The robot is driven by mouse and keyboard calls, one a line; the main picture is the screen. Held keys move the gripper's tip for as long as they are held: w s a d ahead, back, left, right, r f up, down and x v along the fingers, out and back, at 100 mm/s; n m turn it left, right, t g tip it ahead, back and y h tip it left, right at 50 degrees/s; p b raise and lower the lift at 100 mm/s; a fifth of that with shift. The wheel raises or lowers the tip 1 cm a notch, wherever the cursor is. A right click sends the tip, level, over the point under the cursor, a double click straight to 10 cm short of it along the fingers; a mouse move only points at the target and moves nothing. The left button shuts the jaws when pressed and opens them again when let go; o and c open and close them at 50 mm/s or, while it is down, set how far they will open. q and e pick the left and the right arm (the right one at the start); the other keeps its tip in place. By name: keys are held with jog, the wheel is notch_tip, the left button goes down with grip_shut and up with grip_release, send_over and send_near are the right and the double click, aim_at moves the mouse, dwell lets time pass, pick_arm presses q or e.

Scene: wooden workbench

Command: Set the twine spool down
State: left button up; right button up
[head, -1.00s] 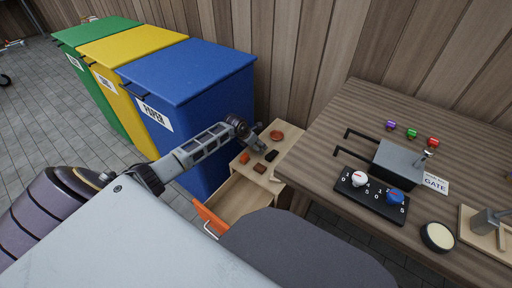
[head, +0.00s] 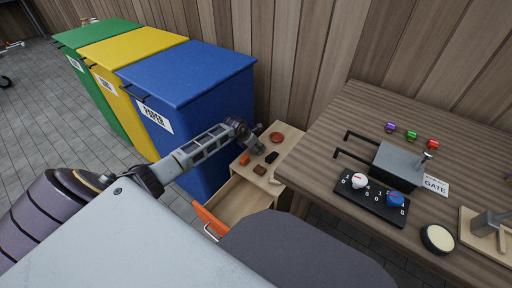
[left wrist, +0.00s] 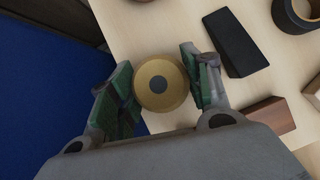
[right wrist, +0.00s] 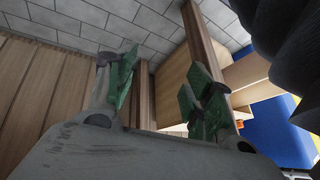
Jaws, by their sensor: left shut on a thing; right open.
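The twine spool (left wrist: 162,85) shows in the left wrist view as a round tan-gold disc with a dark centre. My left gripper (left wrist: 156,88) is shut on it, with one green-padded finger on each side. In the head view the left gripper (head: 258,146) is at the near-left part of the small wooden cabinet's top (head: 290,133), beside the blue bin; the spool cannot be made out there. I cannot tell whether the spool touches the top. My right gripper (right wrist: 160,92) is open and empty in the right wrist view.
The blue bin (head: 190,75) is close on the left, the workbench (head: 345,120) on the right.

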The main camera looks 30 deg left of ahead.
pick_arm(q)
jog(key=shift+r, duration=0.65)
notch_tip(320, 180, up, 8)
jog(key=p, duration=0.3)
jog(key=shift+f, duration=0.2)
jog(key=shift+r, duration=0.5)
pick_arm(e)
notch_tip(320, 180, up, 7)
jog(key=s+d+g+h, duration=0.1)
jog(key=d, duration=0.1)
jog(key=shift+r, duration=0.2)
pick_arm(q)
jog(key=shift+d, duration=0.1)
